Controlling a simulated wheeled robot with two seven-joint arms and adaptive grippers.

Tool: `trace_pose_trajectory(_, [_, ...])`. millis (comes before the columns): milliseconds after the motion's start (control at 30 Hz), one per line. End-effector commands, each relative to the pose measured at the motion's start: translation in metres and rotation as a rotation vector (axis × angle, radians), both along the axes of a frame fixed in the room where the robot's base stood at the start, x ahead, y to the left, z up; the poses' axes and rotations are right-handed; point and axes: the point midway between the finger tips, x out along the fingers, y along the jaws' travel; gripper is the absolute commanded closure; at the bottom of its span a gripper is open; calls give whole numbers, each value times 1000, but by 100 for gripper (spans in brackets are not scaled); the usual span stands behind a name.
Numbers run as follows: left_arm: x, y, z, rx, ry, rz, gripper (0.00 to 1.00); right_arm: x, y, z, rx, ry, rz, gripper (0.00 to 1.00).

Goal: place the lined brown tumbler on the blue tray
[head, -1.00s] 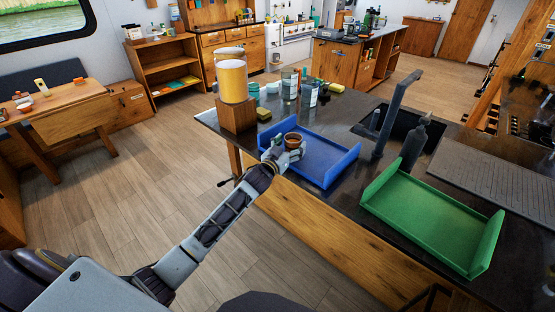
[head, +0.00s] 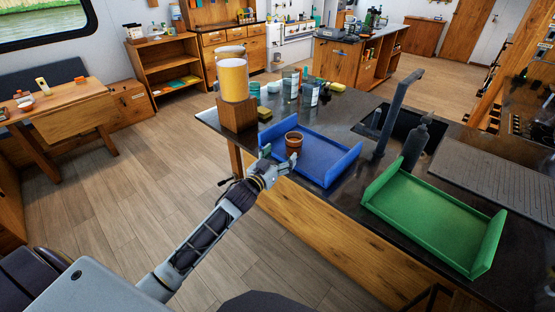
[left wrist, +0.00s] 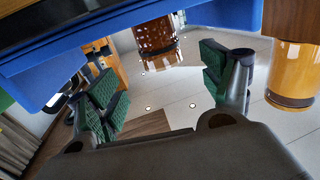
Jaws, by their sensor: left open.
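The lined brown tumbler (head: 293,141) stands upright in the left part of the blue tray (head: 328,157). My left gripper (head: 277,163) is at the tray's near left edge, close in front of the tumbler, with its fingers open and empty. In the left wrist view the tumbler (left wrist: 156,36) shows past the open fingers (left wrist: 165,85), with a gap between them and it. The blue tray (left wrist: 70,50) crosses the top of that view. My right gripper does not show.
A green tray (head: 435,217) lies to the right on the dark counter. A yellow-filled dispenser (head: 233,80) on a wooden block (head: 237,115) stands left of the blue tray. Behind are jars (head: 310,92) and a yellow sponge (head: 265,113). A black faucet (head: 393,115) rises beyond the tray's right side.

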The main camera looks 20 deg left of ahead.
Motion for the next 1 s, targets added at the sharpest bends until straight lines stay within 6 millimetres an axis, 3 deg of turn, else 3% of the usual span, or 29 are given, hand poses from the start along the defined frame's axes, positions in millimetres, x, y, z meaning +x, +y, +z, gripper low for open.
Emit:
trace_pose_trajectory(433, [-15,2,1,0,-1,0,19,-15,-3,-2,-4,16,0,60])
trace_pose_trajectory(1000, [-15,2,1,0,0,0,19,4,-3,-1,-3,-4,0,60])
